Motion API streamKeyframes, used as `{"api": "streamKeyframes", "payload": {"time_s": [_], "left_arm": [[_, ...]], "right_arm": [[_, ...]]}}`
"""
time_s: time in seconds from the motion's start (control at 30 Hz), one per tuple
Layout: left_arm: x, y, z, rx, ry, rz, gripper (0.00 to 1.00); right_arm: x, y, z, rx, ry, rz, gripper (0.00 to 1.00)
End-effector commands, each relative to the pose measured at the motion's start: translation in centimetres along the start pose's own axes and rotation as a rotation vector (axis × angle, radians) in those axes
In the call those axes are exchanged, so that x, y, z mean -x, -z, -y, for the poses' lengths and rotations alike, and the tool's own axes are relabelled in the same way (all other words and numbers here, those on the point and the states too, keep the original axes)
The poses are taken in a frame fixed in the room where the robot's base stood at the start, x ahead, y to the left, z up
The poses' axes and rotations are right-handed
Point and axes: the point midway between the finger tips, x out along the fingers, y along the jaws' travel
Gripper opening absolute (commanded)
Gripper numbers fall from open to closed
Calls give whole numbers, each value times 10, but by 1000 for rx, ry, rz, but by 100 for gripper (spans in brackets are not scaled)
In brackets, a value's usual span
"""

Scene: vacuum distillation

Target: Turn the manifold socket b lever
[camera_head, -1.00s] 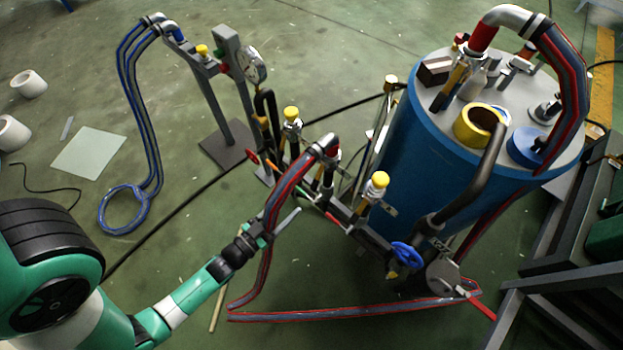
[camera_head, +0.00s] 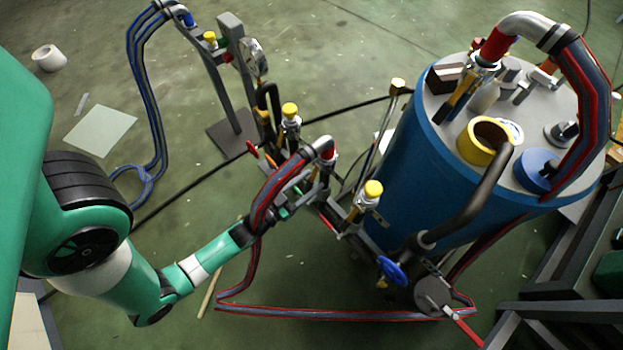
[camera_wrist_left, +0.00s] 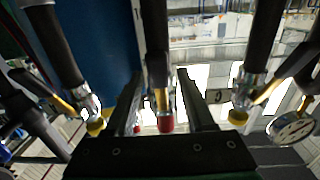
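The manifold (camera_head: 338,212) stands on the floor in the middle of the head view, with yellow-capped sockets (camera_head: 289,111) and a hose on its middle socket. My left gripper (camera_head: 296,192) reaches in from the left beside the middle socket, partly hidden by the hose. In the left wrist view its two fingers (camera_wrist_left: 166,105) are apart. A thin orange lever-like handle (camera_wrist_left: 161,98) and a red end (camera_wrist_left: 166,123) show between them, without clear contact. Which lever is labelled b cannot be read. My right gripper is out of view.
The red-and-grey hose (camera_head: 268,205) arches over my left gripper. A blue drum (camera_head: 395,170) stands right of the manifold, with a blue handwheel (camera_head: 392,271) in front. A pressure gauge (camera_head: 258,58) stands behind. Open floor lies to the left.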

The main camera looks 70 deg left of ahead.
Motion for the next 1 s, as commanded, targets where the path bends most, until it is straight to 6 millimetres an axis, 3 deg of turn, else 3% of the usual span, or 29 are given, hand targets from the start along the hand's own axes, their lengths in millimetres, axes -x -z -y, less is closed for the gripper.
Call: {"api": "streamKeyframes", "payload": {"time_s": [0.03,0.27,0.3,1.0], "left_arm": [[0,0,0,0,0,0,43],[0,0,0,0,0,-1,2],[0,0,0,0,0,-1,0],[0,0,0,1,0,-1,0]], "right_arm": [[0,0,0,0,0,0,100],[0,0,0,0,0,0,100],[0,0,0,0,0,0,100],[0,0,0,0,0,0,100]]}}
